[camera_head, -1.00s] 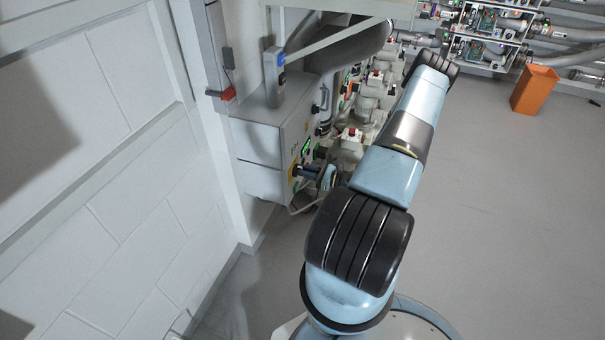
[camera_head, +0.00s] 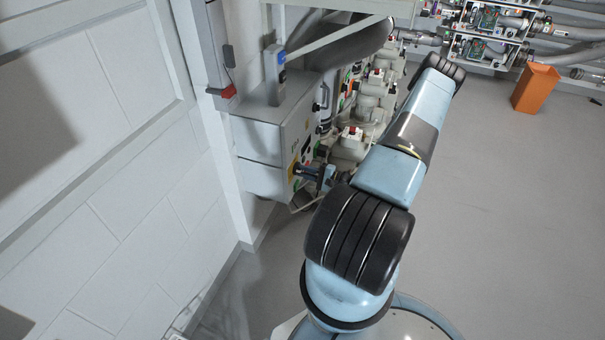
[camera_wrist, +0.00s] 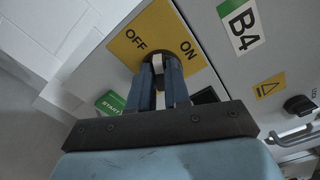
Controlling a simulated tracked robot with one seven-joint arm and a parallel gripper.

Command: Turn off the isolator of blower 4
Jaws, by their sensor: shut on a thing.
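The isolator of blower 4 sits on a yellow plate (camera_wrist: 186,24) marked OFF and ON in the wrist view, next to a green and white B4 label (camera_wrist: 240,22). Its handle (camera_wrist: 156,67) is largely hidden between my gripper's fingers. My gripper (camera_wrist: 163,72) is shut on this handle, with one finger on each side. The handle's exact pointing cannot be told. In the head view, my gripper (camera_head: 304,171) reaches the front of the grey cabinet (camera_head: 257,136) at the yellow plate.
A green START label (camera_wrist: 111,102) lies left of the fingers. A black knob (camera_wrist: 299,105) and yellow warning label (camera_wrist: 269,85) are to the right. Pumps and pipes line the cabinet's far side. An orange bin (camera_head: 535,88) stands at the back right. The floor right of my arm is clear.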

